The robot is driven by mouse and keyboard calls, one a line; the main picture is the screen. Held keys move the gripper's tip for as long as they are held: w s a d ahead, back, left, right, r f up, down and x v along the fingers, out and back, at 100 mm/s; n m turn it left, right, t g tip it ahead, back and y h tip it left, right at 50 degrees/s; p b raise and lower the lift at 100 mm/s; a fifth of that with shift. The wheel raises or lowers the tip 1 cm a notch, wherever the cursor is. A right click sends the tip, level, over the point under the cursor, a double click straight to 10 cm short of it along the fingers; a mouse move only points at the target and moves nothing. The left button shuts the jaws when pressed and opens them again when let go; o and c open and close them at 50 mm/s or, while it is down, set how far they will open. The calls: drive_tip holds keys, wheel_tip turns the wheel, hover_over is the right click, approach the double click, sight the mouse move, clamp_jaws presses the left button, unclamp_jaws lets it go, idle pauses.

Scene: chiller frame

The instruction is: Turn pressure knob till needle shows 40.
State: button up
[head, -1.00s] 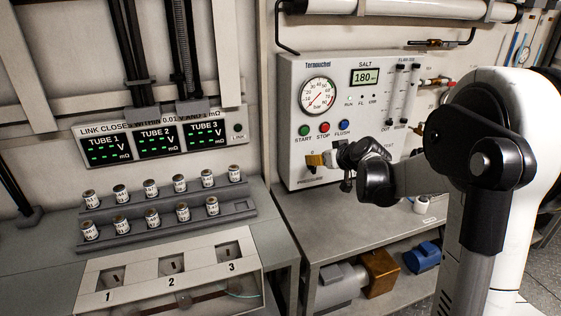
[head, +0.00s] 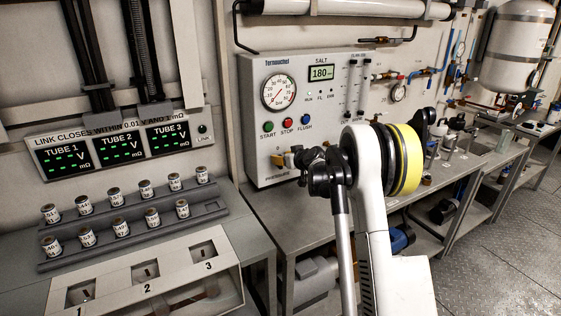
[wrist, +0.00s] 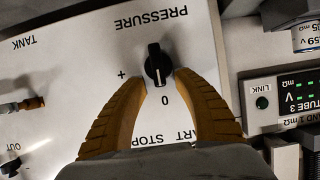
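The pressure knob (wrist: 158,66) is black with a pale pointer line and sits on the white panel under the word PRESSURE, which is upside down in the wrist view. The line points toward the 0 mark. My gripper (wrist: 158,77) is open, its two yellow-brown fingers on either side of the knob with gaps visible. In the head view my gripper (head: 286,160) is at the lower left of the panel and hides the knob. The round pressure gauge (head: 279,91) is above it; its needle is too small to read surely.
Green START (head: 268,127), red STOP (head: 287,123) and blue FLUSH (head: 305,121) buttons sit just above my gripper. The SALT display (head: 321,73) reads 180. A rack of small jars (head: 215,207) stands left. The bench continues right with pipes above.

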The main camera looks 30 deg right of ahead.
drive_tip(key=shift+w+f, duration=0.15)
drive_tip(key=shift+w, duration=0.25)
clamp_jaws()
